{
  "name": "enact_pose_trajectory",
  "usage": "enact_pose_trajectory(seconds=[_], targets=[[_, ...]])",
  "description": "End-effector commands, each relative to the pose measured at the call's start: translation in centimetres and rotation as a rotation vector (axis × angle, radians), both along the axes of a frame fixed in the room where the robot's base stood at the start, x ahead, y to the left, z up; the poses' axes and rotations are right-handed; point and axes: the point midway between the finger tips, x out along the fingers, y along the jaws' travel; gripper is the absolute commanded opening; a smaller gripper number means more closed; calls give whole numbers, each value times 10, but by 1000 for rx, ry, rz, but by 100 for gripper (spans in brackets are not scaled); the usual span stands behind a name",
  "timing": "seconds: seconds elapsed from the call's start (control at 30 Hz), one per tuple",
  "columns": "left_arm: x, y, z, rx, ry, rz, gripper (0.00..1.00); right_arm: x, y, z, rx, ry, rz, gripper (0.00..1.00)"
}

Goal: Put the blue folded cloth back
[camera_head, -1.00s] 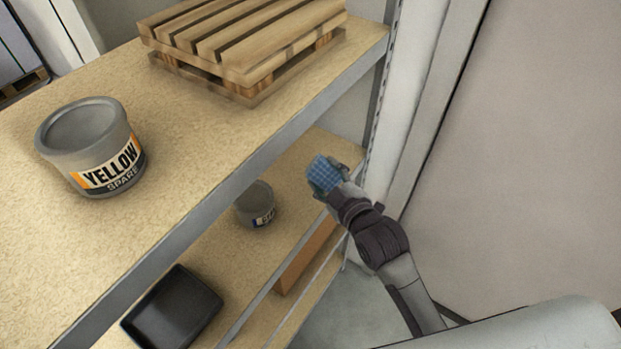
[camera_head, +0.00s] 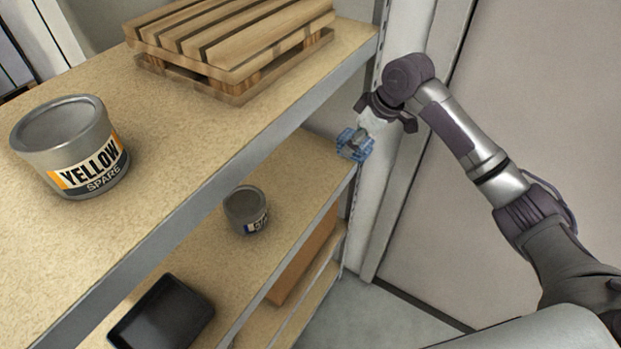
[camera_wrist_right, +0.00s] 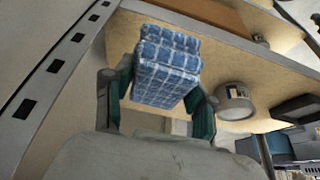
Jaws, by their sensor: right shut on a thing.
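The blue folded cloth (camera_head: 345,152) has a light check pattern. My right gripper (camera_head: 356,140) is shut on it, at the right end of the middle shelf, close to the shelf post. In the right wrist view the cloth (camera_wrist_right: 167,68) sits between the two fingers of the gripper (camera_wrist_right: 158,105), with the shelf board behind it. I cannot tell whether the cloth touches the board. My left gripper is not in view.
On the middle shelf (camera_head: 290,175) stand a small grey can (camera_head: 245,203) and a black tray (camera_head: 162,315). The top shelf (camera_head: 185,140) holds a grey tub labelled YELLOW SPARE (camera_head: 72,150) and wooden pallets (camera_head: 235,50). A metal post (camera_head: 382,60) rises beside the gripper.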

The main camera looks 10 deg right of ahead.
Motion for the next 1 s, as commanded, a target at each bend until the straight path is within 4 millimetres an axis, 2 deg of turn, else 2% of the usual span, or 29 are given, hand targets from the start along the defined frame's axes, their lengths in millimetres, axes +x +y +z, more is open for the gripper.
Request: enact_pose_trajectory(seconds=[0.03, 0.2, 0.43, 0.63, 0.83, 1.0], targets=[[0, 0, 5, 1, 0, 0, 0, 0, 13, -5, 3, 4, 7, 28], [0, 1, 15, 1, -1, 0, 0, 5, 53, -28, 3, 3, 7, 28], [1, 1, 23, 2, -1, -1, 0, 10, 94, -53, 2, -1, 5, 28], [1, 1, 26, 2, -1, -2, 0, 11, 102, -66, 1, -1, 2, 28], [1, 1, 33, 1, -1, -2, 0, 11, 102, -95, 0, 0, 1, 28], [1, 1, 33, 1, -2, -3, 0, 12, 102, -101, 0, -4, 3, 28]])
